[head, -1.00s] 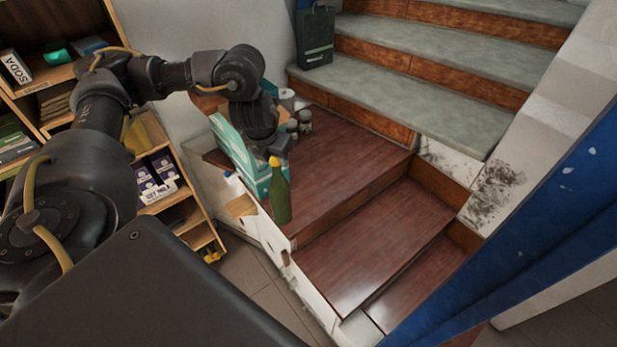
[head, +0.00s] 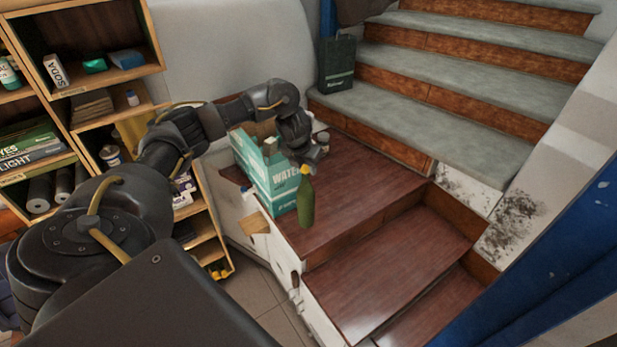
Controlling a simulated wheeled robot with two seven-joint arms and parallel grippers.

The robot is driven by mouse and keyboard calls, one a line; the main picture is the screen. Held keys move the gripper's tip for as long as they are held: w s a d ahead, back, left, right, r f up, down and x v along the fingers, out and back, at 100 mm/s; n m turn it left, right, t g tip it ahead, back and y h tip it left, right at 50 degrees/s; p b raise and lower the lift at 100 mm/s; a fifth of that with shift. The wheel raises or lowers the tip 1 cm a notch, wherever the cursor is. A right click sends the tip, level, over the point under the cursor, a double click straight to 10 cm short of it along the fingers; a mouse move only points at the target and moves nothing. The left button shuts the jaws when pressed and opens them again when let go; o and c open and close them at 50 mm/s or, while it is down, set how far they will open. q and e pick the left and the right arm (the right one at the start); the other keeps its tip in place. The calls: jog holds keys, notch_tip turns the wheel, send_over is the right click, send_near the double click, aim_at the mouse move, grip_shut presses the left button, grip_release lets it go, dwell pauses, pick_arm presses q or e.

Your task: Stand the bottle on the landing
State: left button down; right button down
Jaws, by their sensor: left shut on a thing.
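The bottle (head: 306,203) is green with a yellow cap and hangs nearly upright in the head view. My left gripper (head: 309,166) is shut on it near the cap. The landing (head: 365,180) is the reddish-brown wooden platform at the top of the wooden steps. The bottle shows in front of the landing's left part, close to its near edge; I cannot tell whether its base touches the wood. My left arm reaches in from the left. My right gripper does not show.
A teal-and-white water carton (head: 277,185) stands on the landing just left of the bottle. Jars (head: 321,141) stand behind my gripper. A dark green bag (head: 337,64) sits on a grey stair. Shelves (head: 110,75) fill the left. The landing's right part is clear.

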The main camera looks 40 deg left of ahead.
aim_at(306, 195)
pick_arm(q)
jog(key=shift+w+a+f, duration=0.25)
jog(key=shift+w+f, duration=0.55)
jog(key=shift+w, duration=0.25)
jog(key=p+x, duration=0.1)
jog(key=x, duration=0.1)
jog(key=p+x, duration=0.1)
jog(key=shift+s+f+p, duration=0.3)
jog(key=shift+f+p, duration=0.1)
jog(key=shift+f, duration=0.15)
jog(key=c, duration=1.5)
grip_release()
jog(key=shift+s+f, duration=0.1)
jog(key=o, duration=0.4)
jog(key=shift+a, duration=0.1)
